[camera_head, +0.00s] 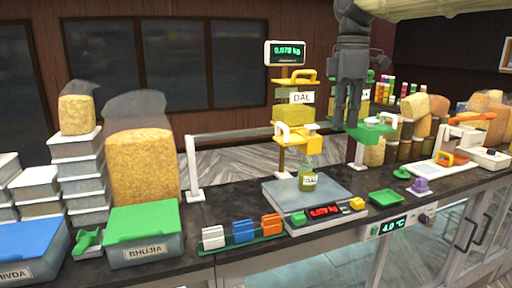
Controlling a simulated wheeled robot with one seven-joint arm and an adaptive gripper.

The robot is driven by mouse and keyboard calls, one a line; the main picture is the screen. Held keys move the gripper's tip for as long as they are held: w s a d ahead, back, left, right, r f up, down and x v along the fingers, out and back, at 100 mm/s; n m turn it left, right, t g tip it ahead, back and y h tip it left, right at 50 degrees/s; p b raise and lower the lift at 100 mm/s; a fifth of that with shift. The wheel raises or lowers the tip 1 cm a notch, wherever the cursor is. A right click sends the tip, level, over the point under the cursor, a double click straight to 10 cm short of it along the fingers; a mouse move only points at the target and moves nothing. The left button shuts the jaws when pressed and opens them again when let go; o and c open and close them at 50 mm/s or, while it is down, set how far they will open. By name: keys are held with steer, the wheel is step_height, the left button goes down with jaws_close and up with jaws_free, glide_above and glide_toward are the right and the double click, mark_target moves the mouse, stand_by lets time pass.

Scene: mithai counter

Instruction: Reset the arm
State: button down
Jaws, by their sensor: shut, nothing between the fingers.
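My gripper (347,112) hangs from the top right of the head view, dark grey and pointing down. Its fingers are close together and hold nothing. It is above the counter, in front of a green dispenser part (372,131) at the right. My arm (420,10) runs in from the top right corner. The fingertips stand clear above the countertop, to the right of the weighing scale.
A scale (335,192) with a small jar labelled DAL (307,180) stands mid-counter. A yellow dispenser (293,115) rises behind it. A bin labelled BHUJIA (145,232) and stacked boxes (84,170) fill the left. A green tray (385,197) lies at right.

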steer(key=w+a+f+m+y+b, duration=0.1)
steer(key=a+f, duration=0.2)
steer(key=f, duration=0.8)
steer(key=w+a+f+m+g+b, duration=0.1)
steer(key=w+a+f+b, duration=0.1)
steer(key=f, duration=0.9)
steer(key=w+a+f+m+y+b, duration=0.1)
steer(key=a+f, duration=0.2)
steer(key=f, duration=0.7)
steer(key=s+a+f+m+y+b, duration=0.15)
steer(key=s+f, duration=0.25)
steer(key=f, duration=1)
steer(key=s+f+m+b, duration=0.2)
steer(key=s+f+m, duration=0.1)
steer(key=f, duration=1.1)
steer(key=s+d+f+m+b, duration=0.25)
steer(key=s+f, duration=0.55)
steer(key=f, duration=0.4)
steer(key=s+d+f+m+b, duration=0.1)
steer(key=s+f+m+b, duration=0.15)
steer(key=s+f, duration=0.75)
steer(key=s+d+f+m+h+b, duration=0.1)
steer(key=s+d+f+m, duration=0.1)
steer(key=s+d+f, duration=0.2)
steer(key=s+d+f+m+t+h+b, duration=0.1)
steer(key=s+d+f, duration=0.4)
steer(key=s, duration=0.5)
steer(key=shift+s+f+m+h, duration=0.3)
steer(key=shift+f+m+h, duration=0.15)
steer(key=shift+f+h, duration=0.25)
